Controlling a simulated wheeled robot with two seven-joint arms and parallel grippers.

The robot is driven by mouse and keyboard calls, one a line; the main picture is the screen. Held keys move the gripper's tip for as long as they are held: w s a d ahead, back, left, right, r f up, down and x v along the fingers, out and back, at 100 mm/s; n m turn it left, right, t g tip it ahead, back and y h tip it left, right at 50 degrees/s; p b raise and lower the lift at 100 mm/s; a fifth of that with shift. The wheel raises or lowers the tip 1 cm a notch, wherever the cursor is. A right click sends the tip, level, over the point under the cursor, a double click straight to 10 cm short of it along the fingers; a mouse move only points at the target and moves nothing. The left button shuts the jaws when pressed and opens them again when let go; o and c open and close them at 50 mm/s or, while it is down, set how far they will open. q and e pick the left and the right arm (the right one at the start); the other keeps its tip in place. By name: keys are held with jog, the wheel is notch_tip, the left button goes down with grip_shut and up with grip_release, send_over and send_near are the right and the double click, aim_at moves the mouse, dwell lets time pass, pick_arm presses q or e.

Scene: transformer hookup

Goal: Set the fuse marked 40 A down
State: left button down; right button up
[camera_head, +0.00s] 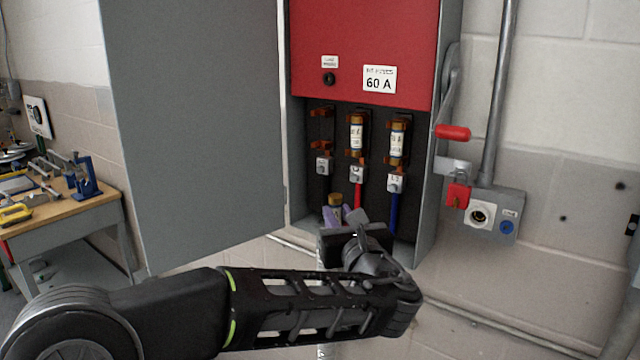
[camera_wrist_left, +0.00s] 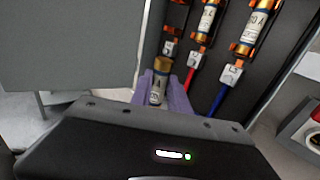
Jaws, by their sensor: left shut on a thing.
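My left gripper (camera_head: 343,220) is in front of the lower part of the open fuse box, its pale purple fingers shut on a fuse (camera_head: 335,201). In the left wrist view the held fuse (camera_wrist_left: 160,80) stands roughly upright between the fingers (camera_wrist_left: 161,98), brass cap up. Only a letter A shows on its label; the number is not readable. The fuse is below the left pair of fuse clips (camera_head: 320,145), which is empty, and apart from it. My right gripper is not in view.
Two fuses sit in the middle (camera_head: 357,134) and right (camera_head: 397,140) clips. The grey door (camera_head: 200,130) stands open at left. A red switch handle (camera_head: 452,132) and red padlock (camera_head: 458,196) are at right. A workbench (camera_head: 85,205) with tools stands far left.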

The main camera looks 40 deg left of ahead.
pick_arm(q)
jog(key=w+d+f+g+y, duration=0.1)
jog(key=d+f, duration=0.3)
jog(key=f, duration=0.4)
jog(key=w+d+f, duration=0.2)
jog(key=d+f, duration=0.2)
jog(key=f, duration=0.4)
jog(key=s+d+f, duration=0.4)
jog(key=d+f, duration=0.1)
jog(key=f, duration=0.4)
jog(key=s+d+f+b, duration=0.1)
jog(key=s+d+f, duration=0.2)
jog(key=f, duration=0.6)
jog(key=shift+s+d+f+h, duration=0.3)
jog(key=shift+s+d, duration=0.1)
jog(key=shift+d, duration=0.6)
